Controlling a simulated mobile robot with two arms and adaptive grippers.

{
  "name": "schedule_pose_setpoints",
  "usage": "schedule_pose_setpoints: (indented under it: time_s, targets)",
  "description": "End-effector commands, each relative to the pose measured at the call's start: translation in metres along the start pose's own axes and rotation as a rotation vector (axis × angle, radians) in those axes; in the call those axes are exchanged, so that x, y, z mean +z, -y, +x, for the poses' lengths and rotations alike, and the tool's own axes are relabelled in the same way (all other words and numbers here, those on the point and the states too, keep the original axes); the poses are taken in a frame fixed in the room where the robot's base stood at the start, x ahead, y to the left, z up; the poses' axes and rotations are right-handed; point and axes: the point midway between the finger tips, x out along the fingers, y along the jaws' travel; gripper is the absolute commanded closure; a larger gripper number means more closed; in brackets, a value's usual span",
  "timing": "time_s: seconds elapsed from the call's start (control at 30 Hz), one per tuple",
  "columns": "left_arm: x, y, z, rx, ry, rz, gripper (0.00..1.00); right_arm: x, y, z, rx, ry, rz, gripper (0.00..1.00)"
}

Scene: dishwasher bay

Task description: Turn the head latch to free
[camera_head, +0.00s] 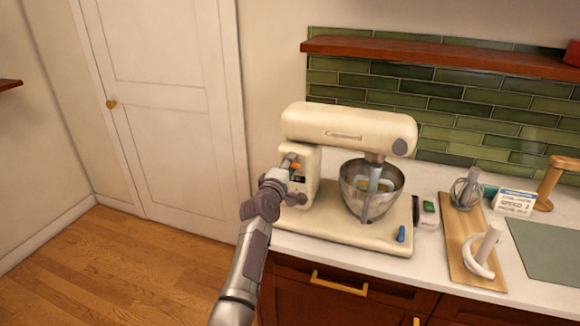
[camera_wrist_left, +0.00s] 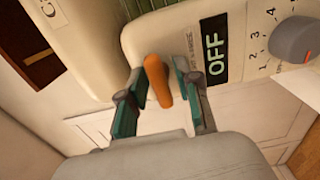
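A cream stand mixer (camera_head: 335,127) stands on the counter with its head level over a steel bowl (camera_head: 375,205). A small orange lever (camera_wrist_left: 158,82), apparently the head latch, is on the mixer's column; a bit of orange (camera_head: 296,165) shows in the head view. My left gripper (camera_head: 284,172) is at the column's left side. In the left wrist view, the fingers of my left gripper (camera_wrist_left: 159,72) stand on either side of the orange lever, open, with small gaps seeming to remain. The lever leans slightly. My right gripper is not in view.
A grey dial (camera_wrist_left: 293,40) with numbers and a black OFF label (camera_wrist_left: 214,48) are beside the lever. A wooden board (camera_head: 462,255) with a whisk attachment (camera_head: 466,190) and a white hook (camera_head: 485,250) lies right of the mixer. A shelf (camera_head: 440,58) hangs above.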

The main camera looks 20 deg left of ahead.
Motion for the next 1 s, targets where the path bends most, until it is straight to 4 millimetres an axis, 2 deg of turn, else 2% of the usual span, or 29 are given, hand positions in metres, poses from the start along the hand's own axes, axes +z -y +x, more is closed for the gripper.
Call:
schedule_pose_setpoints:
  time_s: [0.03,0.13,0.17,0.57,0.77,1.0]
  targets:
    - [-0.0001,0.0001,-0.0001,0.000,0.000,0.000,0.81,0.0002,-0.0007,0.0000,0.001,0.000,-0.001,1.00]
    - [-0.0001,0.0002,-0.0002,0.000,0.000,0.000,0.97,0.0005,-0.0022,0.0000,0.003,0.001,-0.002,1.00]
    - [-0.0001,0.0002,-0.0002,0.000,0.000,0.000,1.00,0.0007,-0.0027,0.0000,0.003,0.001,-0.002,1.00]
    - [-0.0004,0.0005,-0.0003,0.000,0.000,0.052,1.00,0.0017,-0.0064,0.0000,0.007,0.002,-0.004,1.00]
    - [-0.0006,0.0005,-0.0002,0.000,0.000,0.172,1.00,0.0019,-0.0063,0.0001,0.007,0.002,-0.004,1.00]
    - [-0.0008,0.0008,-0.0003,-0.001,0.000,0.388,1.00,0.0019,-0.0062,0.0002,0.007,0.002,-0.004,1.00]
